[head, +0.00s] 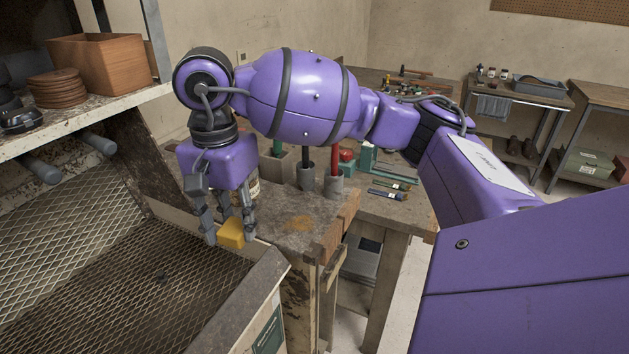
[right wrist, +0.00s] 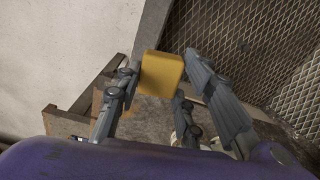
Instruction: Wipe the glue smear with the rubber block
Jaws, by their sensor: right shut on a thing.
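The yellow rubber block (head: 232,234) is between the fingers of my right gripper (head: 230,232), which is shut on it. The gripper points down, with the block near the rim between the mesh-floored bin and the bench top. My left gripper is not in view.
The mesh-floored bin (head: 90,250) fills the lower left. A shelf with a brown box (head: 97,64) and stacked discs (head: 57,88) is above it. Cups holding dark and red-handled tools (head: 334,182) stand behind the patch. Brushes (head: 388,190) lie farther right.

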